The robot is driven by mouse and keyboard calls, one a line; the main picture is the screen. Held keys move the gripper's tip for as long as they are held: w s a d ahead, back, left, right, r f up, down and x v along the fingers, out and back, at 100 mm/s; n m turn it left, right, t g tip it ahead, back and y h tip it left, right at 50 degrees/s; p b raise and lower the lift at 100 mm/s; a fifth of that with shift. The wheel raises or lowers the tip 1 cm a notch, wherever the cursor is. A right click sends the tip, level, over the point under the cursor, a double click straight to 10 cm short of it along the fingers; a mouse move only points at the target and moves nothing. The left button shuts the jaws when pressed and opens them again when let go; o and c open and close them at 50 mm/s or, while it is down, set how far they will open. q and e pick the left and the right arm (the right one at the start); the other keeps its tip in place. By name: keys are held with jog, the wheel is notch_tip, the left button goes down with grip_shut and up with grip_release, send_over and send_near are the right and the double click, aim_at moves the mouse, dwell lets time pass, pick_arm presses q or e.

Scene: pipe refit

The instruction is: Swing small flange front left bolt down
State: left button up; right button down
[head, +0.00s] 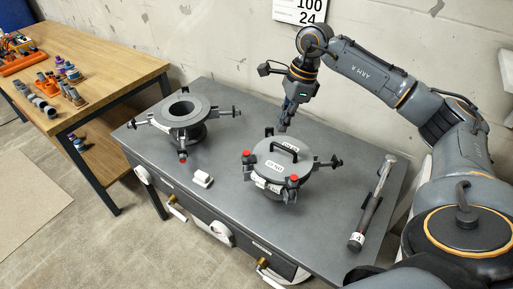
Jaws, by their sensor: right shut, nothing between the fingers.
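Two dark grey flanges stand on the grey bench top (215,220). The left flange (190,106) has an open bore, with bolt arms sticking outward around it. One of its bolts (183,157), with a red end, points to the front. The right flange carries a lid (283,158) with a black handle and white labels. Its front left bolt (246,154) and front right bolt (294,182) show red ends. I cannot tell which flange is the small one. My right gripper (284,126) is shut and empty, pointing down just behind the lidded flange, apparently apart from it. My left gripper is not in view.
A long-handled tool (372,203) lies along the bench's right side. A small white block (203,179) lies between the flanges near the front. A wooden table (95,60) with several tools stands at the left. A concrete wall bounds the bench's back.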

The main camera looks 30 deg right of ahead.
aim_at(255, 158)
jog(key=p+x, duration=0.2)
jog(key=x, duration=0.8)
jog(key=shift+w+a+f, duration=0.1)
jog(key=shift+w+a, duration=0.05)
jog(key=shift+w+a+p, duration=0.3)
jog(key=shift+a+p, duration=0.15)
jog(key=shift+a, duration=0.1)
jog(key=shift+w+a+p, duration=0.25)
jog(key=shift+a+p, duration=0.15)
jog(key=shift+a, duration=0.2)
jog(key=shift+w+a, duration=0.25)
jog(key=shift+a, duration=0.4)
jog(key=shift+w+a+h, duration=0.1)
jog(key=shift+a+h, duration=0.15)
jog(key=shift+h, duration=0.05)
